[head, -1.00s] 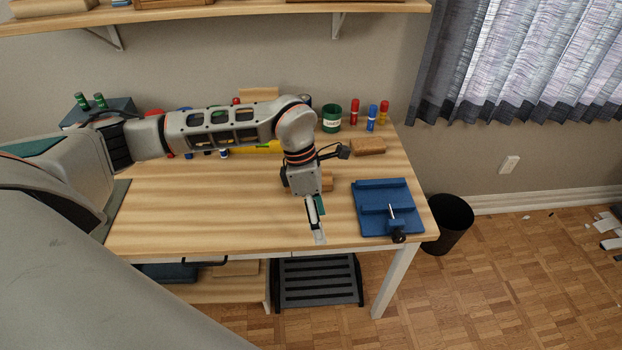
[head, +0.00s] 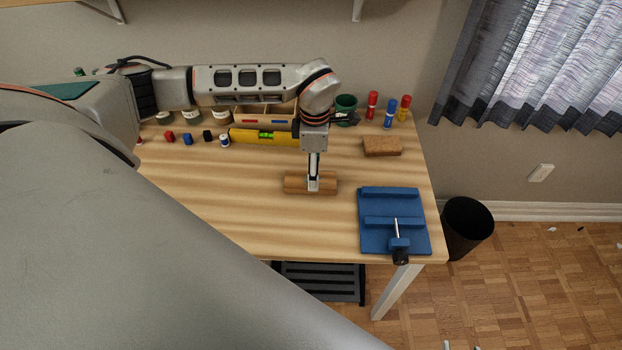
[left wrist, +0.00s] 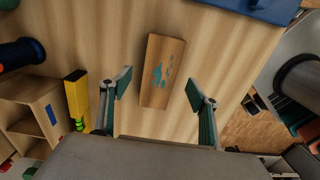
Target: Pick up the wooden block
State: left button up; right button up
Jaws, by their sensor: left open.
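The wooden block (head: 292,183) is a plain brown bar lying lengthwise left to right on the desk, in front of the yellow level. My left gripper (head: 314,186) points down over its middle and hides part of it. In the left wrist view the block (left wrist: 162,62) shows a teal print on its upper face. The open left gripper (left wrist: 157,88) has one finger on each side of the block, with a visible gap on both sides. From these views I cannot tell how high the fingertips are above the desk. My right gripper is not in view.
A blue jig with a clamp (head: 376,208) lies right of the block. A brown cork-like block (head: 382,146) sits behind the jig. The yellow level (head: 250,137), an organizer, jars and markers line the back. Desk left of the block is clear. A black bin (head: 467,225) stands on the floor.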

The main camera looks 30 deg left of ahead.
pick_arm(q)
jog(key=shift+f, duration=1.65)
jog(key=c, duration=1.3)
jog(key=shift+r, duration=0.1)
